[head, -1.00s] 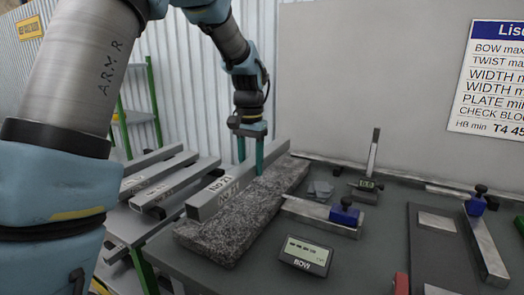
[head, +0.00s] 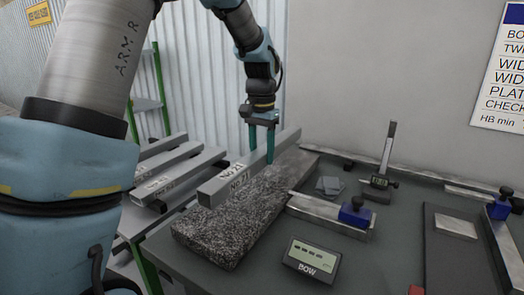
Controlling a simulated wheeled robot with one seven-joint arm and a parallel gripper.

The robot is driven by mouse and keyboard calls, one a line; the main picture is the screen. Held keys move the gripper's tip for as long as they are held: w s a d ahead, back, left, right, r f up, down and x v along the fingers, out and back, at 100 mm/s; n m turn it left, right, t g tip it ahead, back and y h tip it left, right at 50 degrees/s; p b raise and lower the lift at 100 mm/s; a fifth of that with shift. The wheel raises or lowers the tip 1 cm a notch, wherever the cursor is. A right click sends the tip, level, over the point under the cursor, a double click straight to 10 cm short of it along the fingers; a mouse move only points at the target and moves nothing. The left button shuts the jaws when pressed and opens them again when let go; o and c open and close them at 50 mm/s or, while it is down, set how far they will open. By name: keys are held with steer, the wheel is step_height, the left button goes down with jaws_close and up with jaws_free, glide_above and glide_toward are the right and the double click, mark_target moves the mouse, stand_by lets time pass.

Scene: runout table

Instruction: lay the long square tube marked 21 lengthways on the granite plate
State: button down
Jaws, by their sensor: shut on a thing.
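The long square tube marked No 21 (head: 228,185) is grey and lies along the length of the speckled granite plate (head: 225,238), over its left edge side. I cannot tell whether its underside touches the plate or hangs just above it. My gripper (head: 262,156) points down with its two green fingers shut on the tube, towards its far half. The far finger is partly hidden by the tube.
Several other tubes (head: 180,170) lie on a rack left of the plate. On the grey table (head: 255,275), right of the plate, are a BOW readout (head: 311,258), a straightedge with a blue block (head: 354,214), grey shims (head: 329,186) and an upright height gauge (head: 385,160).

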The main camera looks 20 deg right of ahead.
mark_target(261, 183)
steer(key=shift+f+b, duration=1.3)
steer(key=shift+f, duration=1.45)
steer(key=shift+f, duration=0.35)
steer(key=shift+c, duration=1.2)
jaws_free()
step_height(261, 183, up, 11)
steer(key=shift+f+b, duration=0.1)
steer(key=shift+b, duration=0.9)
